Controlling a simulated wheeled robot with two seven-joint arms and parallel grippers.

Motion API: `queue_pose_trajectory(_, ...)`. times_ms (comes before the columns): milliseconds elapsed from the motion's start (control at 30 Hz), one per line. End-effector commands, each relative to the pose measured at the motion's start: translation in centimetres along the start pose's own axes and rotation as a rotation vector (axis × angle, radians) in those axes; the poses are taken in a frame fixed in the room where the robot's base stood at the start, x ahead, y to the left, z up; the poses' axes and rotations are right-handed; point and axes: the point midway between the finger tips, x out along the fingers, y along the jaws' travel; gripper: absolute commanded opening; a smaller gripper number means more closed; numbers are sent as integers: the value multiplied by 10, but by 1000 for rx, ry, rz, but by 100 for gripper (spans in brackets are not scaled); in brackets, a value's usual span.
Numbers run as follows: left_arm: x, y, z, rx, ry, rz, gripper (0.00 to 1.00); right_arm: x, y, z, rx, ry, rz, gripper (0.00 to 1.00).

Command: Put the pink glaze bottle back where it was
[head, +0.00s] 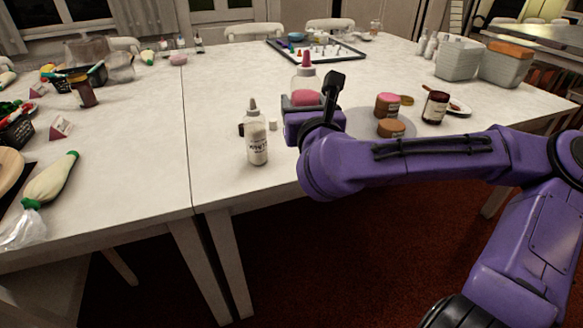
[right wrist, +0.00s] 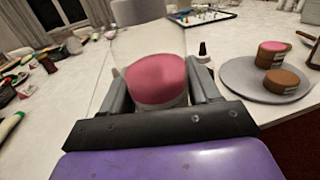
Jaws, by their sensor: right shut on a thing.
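The pink glaze bottle (head: 307,83) is a clear bottle with a pink nozzle and pink glaze in its lower part. My right gripper (head: 303,102) is shut on it and holds it upright over the table. In the right wrist view the bottle (right wrist: 156,78) sits between the two fingers (right wrist: 160,95), with its top blurred and pale. Whether its base touches the table is hidden by my gripper. My left gripper is not in view.
A round turntable (right wrist: 240,85) bears small cakes (head: 387,105). A dark jar (head: 434,107) stands to the right.

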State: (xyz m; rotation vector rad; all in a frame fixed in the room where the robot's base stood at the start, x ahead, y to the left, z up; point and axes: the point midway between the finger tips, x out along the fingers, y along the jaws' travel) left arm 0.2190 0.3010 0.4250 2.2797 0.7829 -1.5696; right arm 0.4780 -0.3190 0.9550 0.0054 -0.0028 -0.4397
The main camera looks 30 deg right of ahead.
Motion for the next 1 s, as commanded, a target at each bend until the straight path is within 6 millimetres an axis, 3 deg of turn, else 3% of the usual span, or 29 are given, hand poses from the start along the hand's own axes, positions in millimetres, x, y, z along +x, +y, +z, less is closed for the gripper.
queue_pose_trajectory(167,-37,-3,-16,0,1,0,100,20,0,7,-10,-2,-3,49)
queue_pose_trajectory(200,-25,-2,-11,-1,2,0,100,29,0,-10,-11,-4,-4,49)
queue_pose_trajectory(267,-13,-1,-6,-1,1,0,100,46,0,-21,-11,-7,-4,49)
queue_pose_trajectory(433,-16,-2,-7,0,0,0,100,93,2,-40,-7,1,-3,49)
queue_pose_trajectory(600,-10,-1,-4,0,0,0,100,122,3,-78,-6,-1,1,49)
queue_pose_trajectory(833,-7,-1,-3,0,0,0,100,139,4,-98,-4,-2,2,49)
queue_pose_trajectory(1000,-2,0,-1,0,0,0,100,138,4,-126,-4,-2,3,49)
